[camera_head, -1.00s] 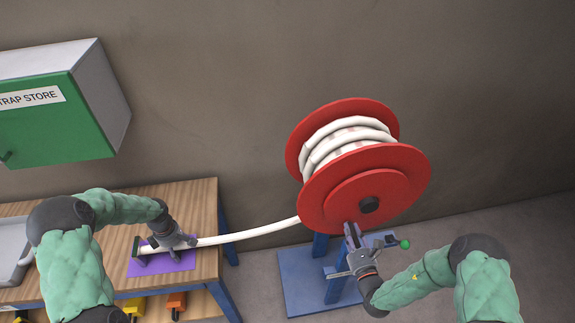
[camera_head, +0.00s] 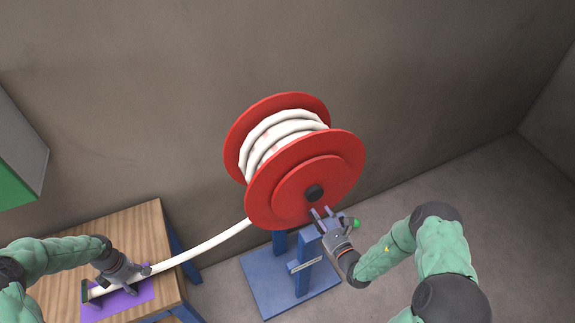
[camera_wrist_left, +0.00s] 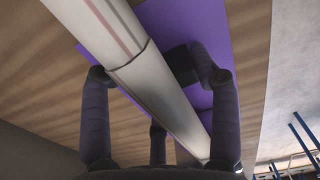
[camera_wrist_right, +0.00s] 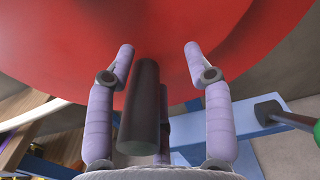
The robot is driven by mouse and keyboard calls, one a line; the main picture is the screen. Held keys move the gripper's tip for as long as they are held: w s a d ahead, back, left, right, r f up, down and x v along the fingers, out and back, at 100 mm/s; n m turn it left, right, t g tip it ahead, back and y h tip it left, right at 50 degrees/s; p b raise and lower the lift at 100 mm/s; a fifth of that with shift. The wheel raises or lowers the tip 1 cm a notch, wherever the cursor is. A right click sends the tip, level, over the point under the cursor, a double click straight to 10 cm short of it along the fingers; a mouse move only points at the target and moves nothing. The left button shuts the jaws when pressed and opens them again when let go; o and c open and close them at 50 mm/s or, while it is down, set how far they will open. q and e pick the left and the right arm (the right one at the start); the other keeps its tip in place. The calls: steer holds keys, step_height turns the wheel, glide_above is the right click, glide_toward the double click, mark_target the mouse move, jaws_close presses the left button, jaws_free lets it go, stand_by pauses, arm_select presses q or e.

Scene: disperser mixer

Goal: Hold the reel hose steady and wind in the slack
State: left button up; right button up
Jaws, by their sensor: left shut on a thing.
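The red reel (camera_head: 262,205) stands upright with white hose (camera_head: 282,132) wound between its flanges. The hose's free length (camera_head: 205,243) runs down left to the table. My left gripper (camera_head: 135,272) is shut on the hose near its end, above a purple mat (camera_head: 130,302). In the left wrist view the hose (camera_wrist_left: 150,80) passes between its fingers. My right gripper (camera_head: 322,213) is open at the reel's front face. In the right wrist view a dark cylindrical handle (camera_wrist_right: 142,105) lies between its spread fingers (camera_wrist_right: 158,62), with visible gaps on both sides.
A blue stand (camera_head: 280,275) carries the reel. A green-knobbed lever (camera_head: 356,223) is just right of my right gripper. Floor to the right is clear.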

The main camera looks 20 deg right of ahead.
steer(key=shift+a, duration=0.1)
arm_select(q)
steer(key=shift+a, duration=0.15)
arm_select(e)
steer(key=s+d, duration=0.2)
steer(key=s, duration=1)
steer(key=s+r, duration=0.5)
steer(key=s, duration=0.1)
steer(key=shift+d, duration=0.35)
steer(key=shift+w, duration=0.1)
arm_select(q)
steer(key=o, duration=0.7)
arm_select(e)
steer(key=shift+f, duration=0.1)
arm_select(q)
steer(key=shift+o, duration=0.2)
steer(key=shift+r, duration=0.15)
steer(key=shift+r, duration=0.45)
